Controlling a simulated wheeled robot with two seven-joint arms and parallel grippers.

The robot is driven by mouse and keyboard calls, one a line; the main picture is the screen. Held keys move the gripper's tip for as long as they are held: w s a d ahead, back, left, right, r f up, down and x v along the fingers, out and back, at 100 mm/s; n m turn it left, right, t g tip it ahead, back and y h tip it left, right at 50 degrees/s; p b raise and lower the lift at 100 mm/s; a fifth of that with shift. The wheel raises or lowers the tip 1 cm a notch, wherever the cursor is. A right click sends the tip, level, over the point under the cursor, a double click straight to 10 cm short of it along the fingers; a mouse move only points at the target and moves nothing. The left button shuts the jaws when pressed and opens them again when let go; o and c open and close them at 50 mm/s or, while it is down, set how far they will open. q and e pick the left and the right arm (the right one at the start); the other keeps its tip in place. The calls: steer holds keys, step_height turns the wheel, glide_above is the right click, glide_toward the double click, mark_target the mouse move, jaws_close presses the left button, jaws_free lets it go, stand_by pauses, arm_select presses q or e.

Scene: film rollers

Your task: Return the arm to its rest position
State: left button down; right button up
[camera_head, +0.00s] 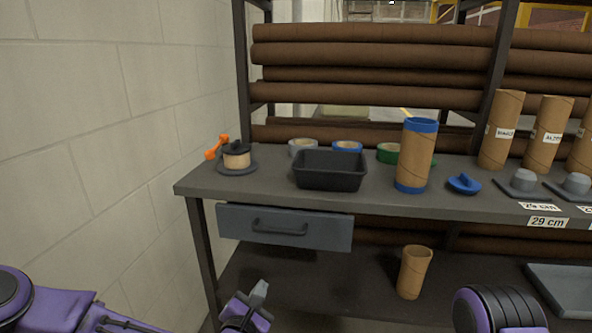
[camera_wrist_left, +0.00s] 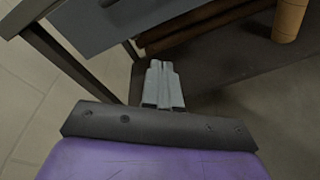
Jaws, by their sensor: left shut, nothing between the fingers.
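My left gripper (camera_head: 259,291) is low in front of the workbench, below the drawer, with its purple arm coming in from the lower left in the head view. Its grey fingers are together and empty. In the left wrist view the closed fingers (camera_wrist_left: 161,84) point toward the lower shelf and touch nothing that I can see. A purple and black part of my right arm (camera_head: 500,310) shows at the bottom right of the head view. My right gripper is not in view.
The workbench (camera_head: 225,183) carries a black tray (camera_head: 330,170), a blue-ended tube (camera_head: 417,155), a blue cap (camera_head: 464,183), tape rolls and cardboard tubes. Its drawer (camera_head: 285,228) hangs below. A short tube (camera_head: 414,272) stands on the lower shelf. A block wall (camera_head: 90,130) is at the left.

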arm_select(q)
steer(key=s+f+m+g, duration=0.5)
steer(key=s+f+m, duration=0.45)
steer(key=f, duration=0.45)
steer(key=s+a+f+m+g+y, duration=0.1)
steer(key=s+a+f+m+g, duration=0.3)
steer(key=s, duration=0.3)
steer(key=s+a+f+m+g+y, duration=0.1)
steer(key=s+a+f+m+y, duration=0.15)
steer(key=s+a+f, duration=0.4)
steer(key=s+a+f+m+g+y, duration=0.25)
steer(key=s+a+m, duration=0.25)
steer(key=s+a, duration=0.6)
step_height(320, 180, up, 18)
steer(key=d+p, duration=0.1)
steer(key=p, duration=1.6)
steer(key=shift+s+n+p, duration=0.3)
steer(key=shift+s+p, duration=0.05)
steer(key=shift+s, duration=0.05)
